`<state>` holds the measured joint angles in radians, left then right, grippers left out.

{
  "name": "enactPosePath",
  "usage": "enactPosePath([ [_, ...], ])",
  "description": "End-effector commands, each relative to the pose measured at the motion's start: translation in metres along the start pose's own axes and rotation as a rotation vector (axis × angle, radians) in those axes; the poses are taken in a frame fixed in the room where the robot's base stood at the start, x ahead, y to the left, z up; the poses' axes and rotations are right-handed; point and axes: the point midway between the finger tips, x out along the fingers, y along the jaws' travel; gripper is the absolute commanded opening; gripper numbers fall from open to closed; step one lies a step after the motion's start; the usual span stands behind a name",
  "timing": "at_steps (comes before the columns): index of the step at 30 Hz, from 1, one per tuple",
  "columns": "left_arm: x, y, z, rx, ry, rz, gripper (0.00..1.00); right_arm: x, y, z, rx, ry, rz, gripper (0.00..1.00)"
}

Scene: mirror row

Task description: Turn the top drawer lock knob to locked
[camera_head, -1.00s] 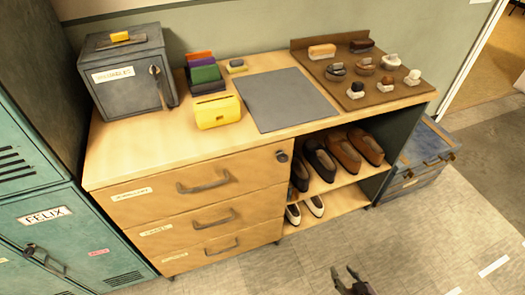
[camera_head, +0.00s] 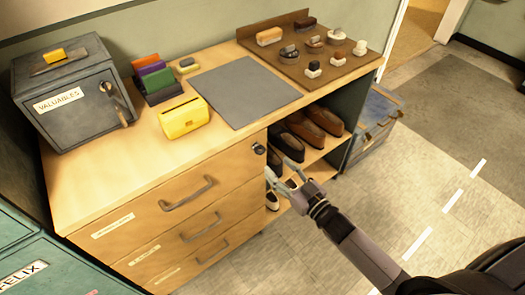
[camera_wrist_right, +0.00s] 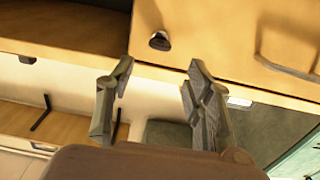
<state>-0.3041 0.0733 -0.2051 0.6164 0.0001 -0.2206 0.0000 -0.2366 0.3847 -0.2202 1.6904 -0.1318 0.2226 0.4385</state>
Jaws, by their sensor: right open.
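The top drawer (camera_head: 150,205) is shut, with a dark bar handle (camera_head: 187,193). Its lock knob (camera_head: 259,149) is a small dark knob at the drawer front's upper right corner. In the right wrist view the knob (camera_wrist_right: 160,41) shows above the gap between my fingers, on the wooden front. My right gripper (camera_head: 275,172) is open and empty, just below and right of the knob in the head view, and apart from it. It also shows open in the right wrist view (camera_wrist_right: 160,80). My left gripper is out of view.
Shelves with several shoes (camera_head: 304,133) are open right of the drawers. On the top stand a grey valuables box (camera_head: 70,95), a yellow holder (camera_head: 184,118), a grey mat (camera_head: 245,90) and a brown board (camera_head: 345,75) with brushes and tins. Floor is clear in front.

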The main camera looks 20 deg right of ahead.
Motion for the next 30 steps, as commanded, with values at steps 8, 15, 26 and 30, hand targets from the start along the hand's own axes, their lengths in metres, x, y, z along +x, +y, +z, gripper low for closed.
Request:
enactPosePath([
  [8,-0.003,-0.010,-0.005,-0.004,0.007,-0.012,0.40,0.058,0.000,-0.001,-0.001,0.001,0.000,0.47],
  [15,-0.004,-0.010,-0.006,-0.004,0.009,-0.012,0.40,0.082,0.001,0.000,0.000,-0.001,0.001,0.47],
  [26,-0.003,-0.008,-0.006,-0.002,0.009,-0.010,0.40,0.085,0.000,0.001,0.000,-0.001,0.001,0.46],
  [30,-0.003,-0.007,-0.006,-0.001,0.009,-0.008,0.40,0.085,0.000,0.001,0.000,-0.001,0.001,0.37],
])
